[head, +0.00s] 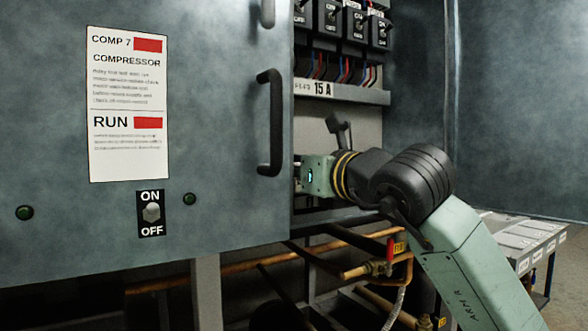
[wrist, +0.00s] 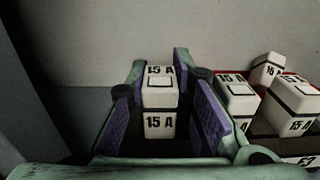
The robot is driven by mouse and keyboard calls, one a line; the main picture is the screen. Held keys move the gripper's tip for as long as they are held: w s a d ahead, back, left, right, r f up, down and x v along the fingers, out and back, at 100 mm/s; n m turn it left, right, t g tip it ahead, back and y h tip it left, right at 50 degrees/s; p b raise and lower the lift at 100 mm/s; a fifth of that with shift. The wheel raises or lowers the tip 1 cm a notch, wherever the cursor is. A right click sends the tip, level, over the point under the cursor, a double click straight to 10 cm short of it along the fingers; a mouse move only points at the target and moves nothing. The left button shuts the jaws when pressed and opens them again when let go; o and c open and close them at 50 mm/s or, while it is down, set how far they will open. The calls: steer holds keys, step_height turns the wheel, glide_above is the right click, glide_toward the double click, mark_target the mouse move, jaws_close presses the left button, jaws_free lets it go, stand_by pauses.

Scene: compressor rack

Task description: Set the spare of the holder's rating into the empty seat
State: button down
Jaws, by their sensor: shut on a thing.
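In the wrist view, my gripper (wrist: 160,76) is shut on a white block-shaped spare (wrist: 160,97) with a dark band, marked 15 A on its top and front. The spare stands upright between the purple pads. In the head view, only the pale green rear of my gripper (head: 316,176) shows; the cabinet door hides the fingers and the spare. I cannot make out the empty seat in either view.
More white 15 A spares (wrist: 237,97) stand close to the right finger, with others (wrist: 293,103) farther right by a red-edged holder. The cabinet door (head: 225,120) with its black handle (head: 270,122) stands left of my wrist. Switches (head: 330,18) sit above, pipes (head: 365,268) below.

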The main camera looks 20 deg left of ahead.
steer(key=shift+f+b, duration=0.35)
steer(key=shift+b, duration=0.05)
stand_by(0.4)
stand_by(0.4)
steer(key=c, duration=1.3)
jaws_free()
steer(key=shift+c, duration=0.2)
steer(key=v, duration=1.2)
steer(key=shift+s+d, duration=0.1)
